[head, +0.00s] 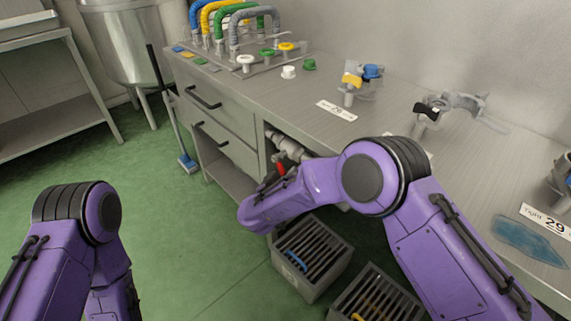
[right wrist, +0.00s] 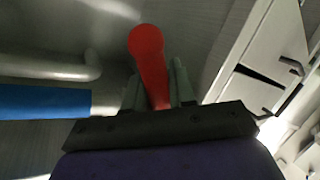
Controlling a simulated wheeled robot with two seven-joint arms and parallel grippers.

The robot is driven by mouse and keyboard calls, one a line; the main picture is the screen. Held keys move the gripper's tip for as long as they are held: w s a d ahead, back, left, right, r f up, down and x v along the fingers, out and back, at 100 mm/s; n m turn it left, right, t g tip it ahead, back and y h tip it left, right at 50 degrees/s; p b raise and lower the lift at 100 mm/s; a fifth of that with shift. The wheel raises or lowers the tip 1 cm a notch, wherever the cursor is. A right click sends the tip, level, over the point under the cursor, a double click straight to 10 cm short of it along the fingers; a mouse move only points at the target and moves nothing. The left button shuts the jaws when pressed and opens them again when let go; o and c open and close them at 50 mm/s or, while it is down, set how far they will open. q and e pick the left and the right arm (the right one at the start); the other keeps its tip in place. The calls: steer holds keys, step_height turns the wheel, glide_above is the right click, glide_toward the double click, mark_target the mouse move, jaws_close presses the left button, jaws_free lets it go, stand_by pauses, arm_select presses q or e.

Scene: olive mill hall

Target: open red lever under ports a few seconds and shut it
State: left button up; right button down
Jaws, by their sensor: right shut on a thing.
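The red lever (head: 281,168) shows in the head view under the counter, on a grey pipe (head: 288,147) in the open bay beside the drawers. In the right wrist view the red lever (right wrist: 149,62) stands up between the fingers, its rounded end free above them. My right gripper (right wrist: 158,92) is shut on the lever; in the head view my right forearm hides most of it. The ports on the counter include a valve with yellow and blue parts (head: 362,79) and one with a black handle (head: 428,109). My left arm hangs at the lower left; its gripper is out of view.
Two slatted grey crates (head: 311,262) (head: 372,297) stand on the floor below the bay. Drawers (head: 215,105) are left of it. Coloured hoses (head: 222,20) and knobs are at the counter's back left. A squeegee (head: 187,162) leans nearby. Green floor at left is clear.

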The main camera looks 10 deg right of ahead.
steer(key=shift+s+d+r+p, duration=0.1)
steer(key=shift+s+p, duration=0.05)
steer(key=shift+p, duration=0.2)
steer(key=shift+g, duration=0.3)
steer(key=c, duration=1)
jaws_free()
steer(key=shift+c, duration=0.2)
steer(key=p+v, duration=0.5)
steer(key=v, duration=0.5)
steer(key=shift+s, duration=0.25)
